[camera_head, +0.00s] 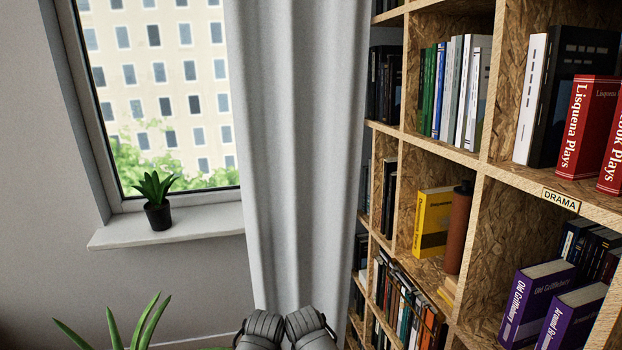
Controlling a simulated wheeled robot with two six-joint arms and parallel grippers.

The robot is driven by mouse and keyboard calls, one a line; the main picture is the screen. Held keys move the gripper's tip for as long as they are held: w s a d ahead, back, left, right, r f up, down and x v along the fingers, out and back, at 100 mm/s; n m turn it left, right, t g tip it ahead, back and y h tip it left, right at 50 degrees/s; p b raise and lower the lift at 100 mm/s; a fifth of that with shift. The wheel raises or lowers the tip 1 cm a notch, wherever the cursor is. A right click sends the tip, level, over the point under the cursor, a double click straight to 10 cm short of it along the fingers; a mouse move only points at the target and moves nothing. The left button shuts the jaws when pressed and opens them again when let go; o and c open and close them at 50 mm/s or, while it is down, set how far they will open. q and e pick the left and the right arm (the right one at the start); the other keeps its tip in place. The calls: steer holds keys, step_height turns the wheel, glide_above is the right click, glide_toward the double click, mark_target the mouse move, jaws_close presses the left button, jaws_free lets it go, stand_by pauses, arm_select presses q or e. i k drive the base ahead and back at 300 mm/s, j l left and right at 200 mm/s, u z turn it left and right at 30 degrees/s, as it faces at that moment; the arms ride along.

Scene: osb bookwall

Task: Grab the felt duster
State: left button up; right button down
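I cannot make out a felt duster in this view. On the bookcase (483,165), a brown upright cylinder (458,229) with a dark top stands beside a yellow book (433,221); I cannot tell what it is. Two grey rounded parts of my own arms show side by side at the bottom middle, in front of the curtain. No gripper fingers show, so neither gripper can be seen.
The OSB bookcase fills the right side, with books in several compartments and a DRAMA label (561,200). A grey curtain (296,150) hangs beside it. A potted plant (157,215) stands on the windowsill (190,228). Leaves of another plant (140,322) rise at bottom left.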

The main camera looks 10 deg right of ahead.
mark_target(448, 292)
steer(key=z, duration=1.25)
steer(key=k+j+z, duration=0.25)
steer(key=z, duration=0.2)
steer(key=j, duration=0.1)
